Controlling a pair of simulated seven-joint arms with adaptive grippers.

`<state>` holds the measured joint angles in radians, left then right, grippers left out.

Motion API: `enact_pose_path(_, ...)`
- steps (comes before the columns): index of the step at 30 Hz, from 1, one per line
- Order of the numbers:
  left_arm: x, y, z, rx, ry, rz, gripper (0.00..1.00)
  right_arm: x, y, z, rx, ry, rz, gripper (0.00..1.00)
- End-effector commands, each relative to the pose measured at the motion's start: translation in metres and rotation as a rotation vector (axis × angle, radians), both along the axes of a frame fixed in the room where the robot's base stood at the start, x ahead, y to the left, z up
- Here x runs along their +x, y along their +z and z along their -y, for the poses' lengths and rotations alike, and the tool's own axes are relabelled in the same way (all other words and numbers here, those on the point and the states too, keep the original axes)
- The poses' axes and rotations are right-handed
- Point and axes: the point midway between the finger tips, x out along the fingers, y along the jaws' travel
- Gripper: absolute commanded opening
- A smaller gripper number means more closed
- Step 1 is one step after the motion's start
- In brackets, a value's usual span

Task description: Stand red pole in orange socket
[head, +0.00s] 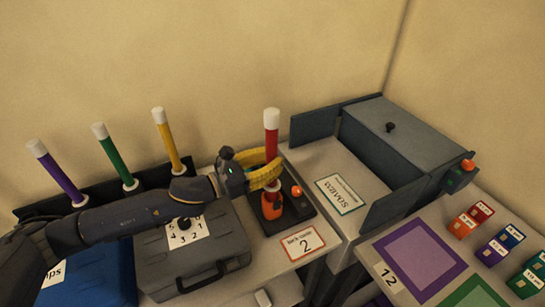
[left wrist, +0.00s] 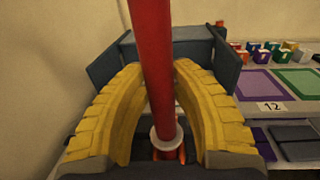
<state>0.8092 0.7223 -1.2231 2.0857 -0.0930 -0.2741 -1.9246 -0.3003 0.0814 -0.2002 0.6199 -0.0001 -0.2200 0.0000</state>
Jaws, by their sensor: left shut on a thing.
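The red pole (head: 272,141) with a white top stands nearly upright over the black base at the middle of the head view. My left gripper (head: 266,173) is shut on it, its yellow fingers on both sides of the shaft. In the left wrist view, the red pole (left wrist: 157,70) runs down between the fingers (left wrist: 160,80) to a pale collar, with a short red end below it. The orange socket (head: 270,208) is under the pole's lower end. The fingers partly hide the pole, and I cannot tell how far its end is inside the socket. My right gripper is out of view.
A black rack (head: 103,187) at the left holds purple, green and yellow poles. A grey case (head: 205,255) lies under my left arm. The black base (head: 301,205) also carries an orange knob. A grey box (head: 400,140) stands at the right, beyond a sign.

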Motion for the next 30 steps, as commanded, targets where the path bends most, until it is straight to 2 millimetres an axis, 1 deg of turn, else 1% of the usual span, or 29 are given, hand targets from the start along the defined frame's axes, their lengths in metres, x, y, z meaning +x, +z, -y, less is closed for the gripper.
enact_pose_path(10,0.000,-0.012,0.000,0.000,0.000,0.000,0.00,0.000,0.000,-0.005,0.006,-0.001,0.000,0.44)
enact_pose_path(30,0.000,-0.033,0.000,-0.001,-0.001,0.000,0.00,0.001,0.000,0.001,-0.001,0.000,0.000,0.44)
